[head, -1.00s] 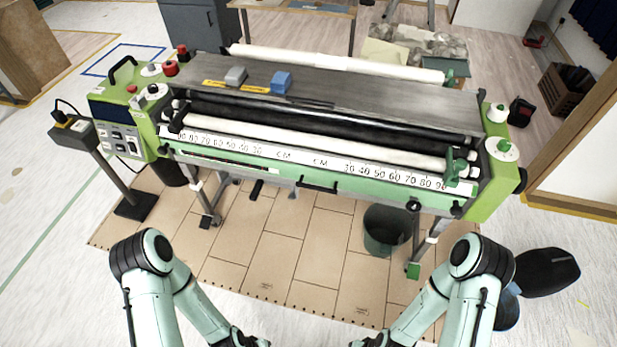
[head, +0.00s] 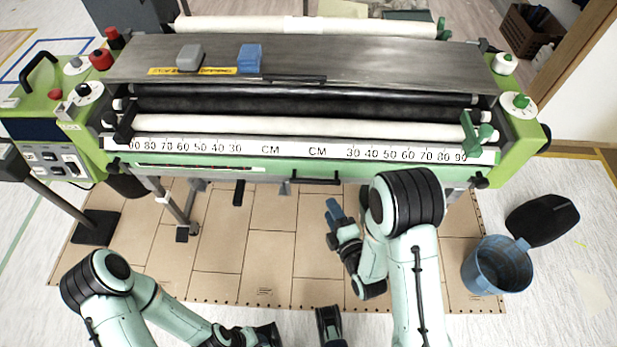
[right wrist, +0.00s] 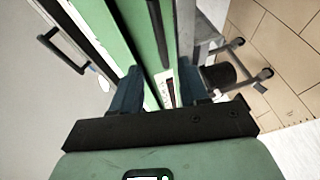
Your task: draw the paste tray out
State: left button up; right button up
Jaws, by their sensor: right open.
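The paste tray's green front (head: 270,174) shows along the lower front of the paster, with a black bar handle (head: 316,178) at its middle. The tray appears pushed in. My right gripper (head: 336,211) is just below and in front of the handle, its blue fingertips towards the machine. In the right wrist view my right gripper (right wrist: 158,90) is open, and a dark bar (right wrist: 158,35), apparently the handle, lies in line with the gap between the fingers. I cannot tell whether they touch it. My left gripper (head: 268,335) is low at the bottom edge, partly cut off.
A grey block (head: 189,57) and a blue block (head: 250,57) lie on the machine's top. A blue bucket (head: 497,266) stands on the floor at right. A control box (head: 50,155) is at left. The boarded floor (head: 262,245) before the machine is mostly open.

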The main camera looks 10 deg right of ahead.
aim_at(317, 181)
jog(key=b+x, duration=0.1)
jog(key=x, duration=1.1)
jog(key=shift+w, duration=0.3)
grip_shut()
